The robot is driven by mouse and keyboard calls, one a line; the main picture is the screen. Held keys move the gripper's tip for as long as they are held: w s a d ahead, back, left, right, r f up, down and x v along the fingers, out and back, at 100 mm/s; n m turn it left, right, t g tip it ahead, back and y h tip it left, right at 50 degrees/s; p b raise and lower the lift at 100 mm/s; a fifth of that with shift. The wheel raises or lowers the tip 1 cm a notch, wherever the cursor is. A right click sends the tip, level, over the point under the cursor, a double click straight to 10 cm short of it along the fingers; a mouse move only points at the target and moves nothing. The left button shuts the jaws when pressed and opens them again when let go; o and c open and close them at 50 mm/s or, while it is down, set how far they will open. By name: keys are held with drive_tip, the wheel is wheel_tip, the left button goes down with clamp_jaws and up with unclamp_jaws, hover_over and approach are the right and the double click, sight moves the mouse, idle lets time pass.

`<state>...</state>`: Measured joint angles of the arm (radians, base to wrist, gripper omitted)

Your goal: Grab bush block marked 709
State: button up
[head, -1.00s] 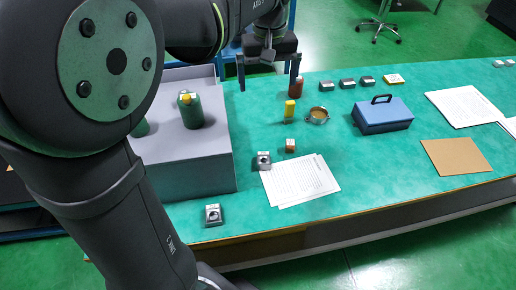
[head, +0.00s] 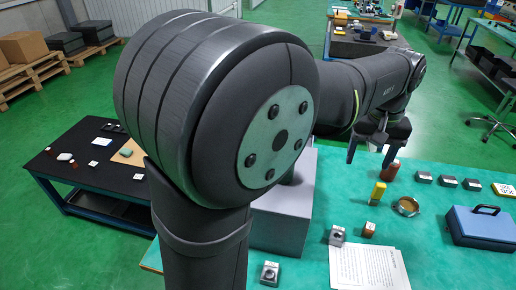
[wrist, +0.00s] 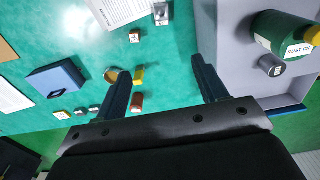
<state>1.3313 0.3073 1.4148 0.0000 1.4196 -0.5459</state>
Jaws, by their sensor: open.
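Two silvery blocks with a dark round bore sit on the green bench: one at the front edge (head: 270,273), one (head: 337,236) beside the papers. The second also shows in the wrist view (wrist: 161,14). Three dark-sided blocks with light tops stand in a row at the back right, the leftmost (head: 424,177) nearest the red-brown bottle. I cannot read 709 on any block. My gripper (head: 369,157) is open and empty above the bench's back left, near the red-brown bottle. Its two fingers also show apart in the wrist view (wrist: 162,67).
A yellow bottle (head: 377,193), red-brown bottle (head: 393,171), metal ring dish (head: 406,206) and small brown block (head: 369,229) stand mid-bench. A blue case (head: 482,226) is at the right. Papers (head: 368,268) lie in front. A grey box (head: 283,222) flanks the left; my arm hides part.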

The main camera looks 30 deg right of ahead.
drive_tip(key=m+t+h, duration=0.1)
drive_tip(key=m, duration=0.1)
hover_over(336, 237)
drive_tip(key=a, duration=0.1)
drive_tip(key=f, duration=1.7)
drive_tip(key=s+f, duration=0.1)
drive_tip(key=f, duration=0.7)
drive_tip(key=shift+f, duration=0.3)
drive_tip(key=shift+w+d+f, duration=0.1)
drive_tip(key=shift+f, duration=0.9)
drive_tip(key=shift+w+d+f, duration=0.15)
drive_tip(key=shift+f, duration=0.8)
drive_tip(key=shift+w+d+f, duration=0.1)
drive_tip(key=shift+f, duration=0.9)
drive_tip(key=shift+c, duration=0.3)
clamp_jaws()
